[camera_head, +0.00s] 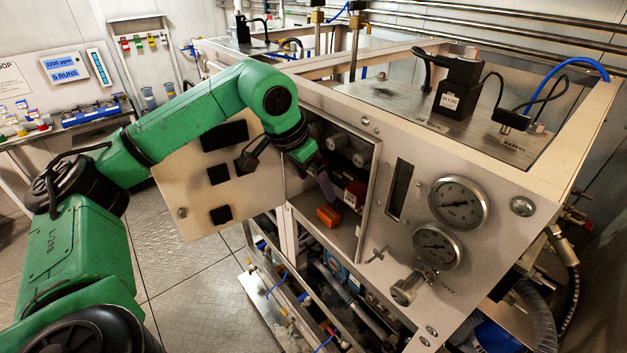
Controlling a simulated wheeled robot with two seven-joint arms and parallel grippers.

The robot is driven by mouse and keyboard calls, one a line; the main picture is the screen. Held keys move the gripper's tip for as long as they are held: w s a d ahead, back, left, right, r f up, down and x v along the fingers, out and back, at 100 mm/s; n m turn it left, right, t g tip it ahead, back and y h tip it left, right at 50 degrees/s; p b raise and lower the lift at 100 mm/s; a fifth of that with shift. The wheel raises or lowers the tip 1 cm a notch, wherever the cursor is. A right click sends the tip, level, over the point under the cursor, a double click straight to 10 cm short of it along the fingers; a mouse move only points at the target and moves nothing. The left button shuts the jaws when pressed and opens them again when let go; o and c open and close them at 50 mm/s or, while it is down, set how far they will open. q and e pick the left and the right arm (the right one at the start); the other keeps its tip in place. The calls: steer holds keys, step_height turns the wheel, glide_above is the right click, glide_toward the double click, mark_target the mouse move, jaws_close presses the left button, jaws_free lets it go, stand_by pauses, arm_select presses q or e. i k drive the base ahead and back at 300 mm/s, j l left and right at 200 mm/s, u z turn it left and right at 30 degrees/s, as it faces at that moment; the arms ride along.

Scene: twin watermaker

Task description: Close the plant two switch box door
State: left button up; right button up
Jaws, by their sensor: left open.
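The switch box door (174,205) is a pale metal panel with dark square fittings. It stands swung open to the left of the switch box (374,205), which is set in the front of the metal cabinet. The box's inside shows, with grey cylinders, a red part and an orange block (328,215). My left gripper (319,179) is at the box opening, right of the door. It is open, with a greyish fingertip in front of the inside parts. The wrist hides part of the door's upper right edge. I cannot tell whether it touches anything. My right gripper is out of view.
Two round gauges (457,203) and a valve knob (406,290) stick out right of the box. Pipes and hoses (345,285) run below it. Open floor (195,275) lies under and left of the door. A side bench (60,130) stands at the far left.

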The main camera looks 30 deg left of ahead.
mark_target(204, 178)
steer(key=k, duration=1)
